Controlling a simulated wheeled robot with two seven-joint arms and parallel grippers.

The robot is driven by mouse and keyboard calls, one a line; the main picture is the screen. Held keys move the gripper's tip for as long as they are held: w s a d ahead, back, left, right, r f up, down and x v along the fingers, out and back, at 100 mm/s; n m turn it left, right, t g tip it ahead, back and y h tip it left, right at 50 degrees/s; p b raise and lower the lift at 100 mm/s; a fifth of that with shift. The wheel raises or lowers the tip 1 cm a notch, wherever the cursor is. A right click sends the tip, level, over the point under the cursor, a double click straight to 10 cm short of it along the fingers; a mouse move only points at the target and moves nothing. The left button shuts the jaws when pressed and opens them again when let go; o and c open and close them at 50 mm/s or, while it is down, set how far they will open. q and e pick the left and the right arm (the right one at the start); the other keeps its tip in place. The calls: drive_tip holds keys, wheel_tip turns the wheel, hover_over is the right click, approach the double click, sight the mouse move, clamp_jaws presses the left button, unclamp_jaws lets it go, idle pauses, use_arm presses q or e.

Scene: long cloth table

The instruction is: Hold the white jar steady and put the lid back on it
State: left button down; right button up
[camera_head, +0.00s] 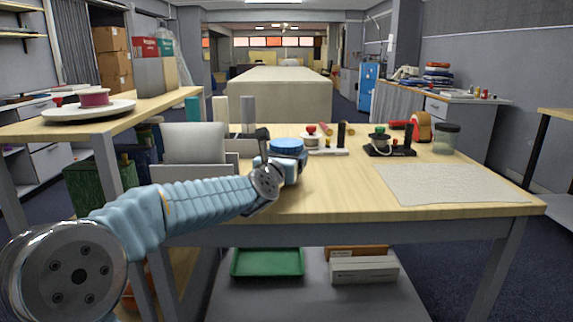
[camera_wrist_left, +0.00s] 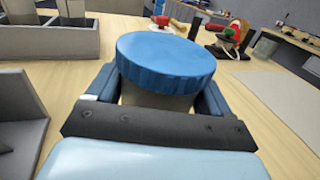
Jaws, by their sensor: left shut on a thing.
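The white jar (camera_wrist_left: 155,97) is between the fingers of my left gripper (camera_head: 283,165) near the left part of the table. The gripper is shut on the jar's body, one finger on each side in the left wrist view. A blue ribbed lid (camera_head: 287,146) sits on top of the jar; it also shows large in the left wrist view (camera_wrist_left: 165,58). Whether it is screwed down cannot be told. The lid and fingers hide most of the jar's body. My right gripper is not in view.
A grey organiser (camera_head: 195,145) stands left of the jar. Behind are small switch boards (camera_head: 325,150) and (camera_head: 390,151), a tape dispenser (camera_head: 421,127) and a clear jar (camera_head: 446,140). A pale mat (camera_head: 455,184) lies at right. The table's front middle is clear.

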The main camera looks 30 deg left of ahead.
use_arm(q)
drive_tip(key=shift+f, duration=0.55)
drive_tip(key=shift+f, duration=0.15)
unclamp_jaws()
drive_tip(key=shift+s+d, duration=0.1)
drive_tip(key=shift+s, duration=0.2)
drive_tip(key=b+v, duration=0.3)
drive_tip(key=v, duration=0.7)
drive_tip(key=shift+s+d+b, duration=0.15)
drive_tip(key=shift+s+b, duration=0.15)
drive_tip(key=shift+b, duration=0.05)
drive_tip(key=shift+s+d, duration=0.1)
drive_tip(key=shift+s, duration=0.3)
